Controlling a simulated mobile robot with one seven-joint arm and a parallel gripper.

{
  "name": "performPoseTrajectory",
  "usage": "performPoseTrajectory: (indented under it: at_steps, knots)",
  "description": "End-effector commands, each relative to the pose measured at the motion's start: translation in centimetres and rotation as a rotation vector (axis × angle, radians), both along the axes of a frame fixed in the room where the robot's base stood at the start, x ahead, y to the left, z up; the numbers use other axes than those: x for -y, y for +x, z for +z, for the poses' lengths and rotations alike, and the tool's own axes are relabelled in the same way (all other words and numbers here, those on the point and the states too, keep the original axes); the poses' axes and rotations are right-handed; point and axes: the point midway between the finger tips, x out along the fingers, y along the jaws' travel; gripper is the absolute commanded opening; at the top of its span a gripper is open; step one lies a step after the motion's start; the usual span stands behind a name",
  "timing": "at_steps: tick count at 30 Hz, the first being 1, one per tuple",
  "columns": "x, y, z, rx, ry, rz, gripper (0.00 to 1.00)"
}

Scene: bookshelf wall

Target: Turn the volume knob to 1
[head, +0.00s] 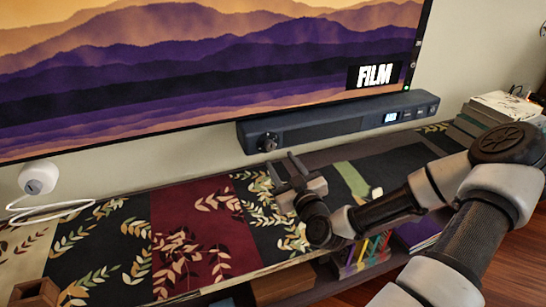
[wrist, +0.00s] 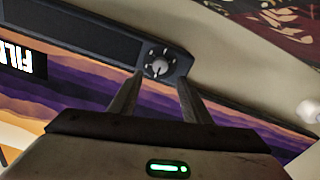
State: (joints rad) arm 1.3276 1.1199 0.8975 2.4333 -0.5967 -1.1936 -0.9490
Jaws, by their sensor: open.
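The volume knob (head: 268,141) is a dark round dial on the left end of a long dark soundbar (head: 330,123) below the screen. In the wrist view the knob (wrist: 159,65) has a light pointer and pale marks around it; any numbers are too small to read. My gripper (head: 284,170) is just below and in front of the knob in the head view. In the wrist view my gripper (wrist: 160,85) has its two fingers apart, with the knob showing between and beyond their tips. It is empty and appears not to touch the knob.
A large screen (head: 200,65) hangs above the soundbar. A cabinet top with leaf-patterned cloth (head: 200,225) lies below. A white round device with a cable (head: 38,178) is at left. Stacked books (head: 500,108) stand at right. Colored books (head: 365,255) sit on a lower shelf.

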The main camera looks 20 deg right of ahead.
Motion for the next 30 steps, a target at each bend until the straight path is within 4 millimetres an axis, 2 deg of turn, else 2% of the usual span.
performPoseTrajectory:
  at_steps: [3,10,15,24,30]
  knots:
    - [-0.1,2.6,-0.1,0.002,0.002,0.001,0.44]
    - [0.0,6.2,-0.1,0.0,0.001,0.0,0.44]
    - [0.0,7.4,-0.1,-0.001,0.002,0.001,0.44]
    - [0.0,7.5,0.0,-0.002,0.001,0.0,0.44]
    - [0.0,7.5,0.0,-0.002,0.001,0.001,0.1]
